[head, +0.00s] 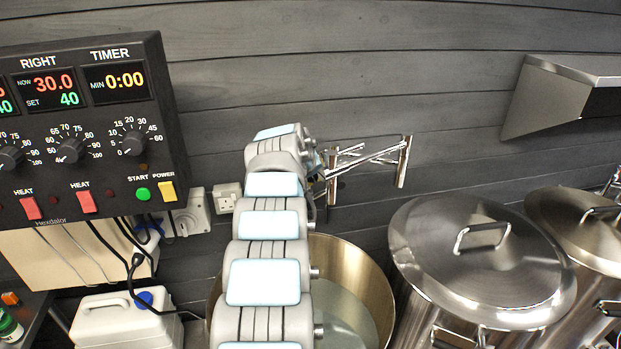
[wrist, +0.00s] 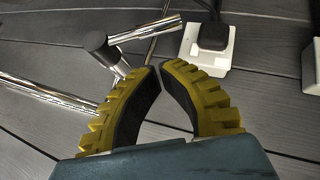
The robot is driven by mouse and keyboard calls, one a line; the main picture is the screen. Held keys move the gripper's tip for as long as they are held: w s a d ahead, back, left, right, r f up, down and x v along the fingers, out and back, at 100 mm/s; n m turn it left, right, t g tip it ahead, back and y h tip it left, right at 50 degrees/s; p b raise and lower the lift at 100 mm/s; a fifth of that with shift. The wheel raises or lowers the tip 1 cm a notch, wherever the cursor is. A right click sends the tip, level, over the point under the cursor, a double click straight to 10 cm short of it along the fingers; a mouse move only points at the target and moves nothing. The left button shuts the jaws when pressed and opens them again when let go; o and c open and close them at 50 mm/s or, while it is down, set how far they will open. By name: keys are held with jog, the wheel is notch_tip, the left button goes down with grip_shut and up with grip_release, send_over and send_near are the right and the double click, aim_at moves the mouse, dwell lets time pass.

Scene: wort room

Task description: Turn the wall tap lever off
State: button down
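The wall tap (head: 370,159) is a chrome set of thin bars on the dark plank wall, right of my arm in the head view. In the wrist view its chrome bars (wrist: 48,93) meet at a grey joint at the upper left. Which bar is the lever I cannot tell. My gripper (wrist: 162,68) has yellow ribbed fingers with black pads. Their tips nearly meet, with only a narrow gap and nothing held. The tap bars lie just left of and beyond the left finger; contact is unclear. In the head view my arm mostly hides the gripper.
A metal pot (head: 369,268) stands below, partly behind my arm. Lidded steel pots (head: 480,265) stand at the right, under a steel hood (head: 560,95). A control box (head: 90,130) hangs left. A white socket with a black plug (wrist: 210,36) is beyond the fingertips.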

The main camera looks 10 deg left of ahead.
jog(key=shift+d+f, duration=0.3)
jog(key=shift+f, duration=0.25)
jog(key=shift+d+f, duration=0.25)
jog(key=shift+f, duration=0.25)
jog(key=shift+f+b, duration=0.2)
jog(key=shift+b, duration=0.15)
jog(key=shift+h, duration=0.3)
jog(key=shift+f+b, duration=0.25)
jog(key=shift+b, duration=0.25)
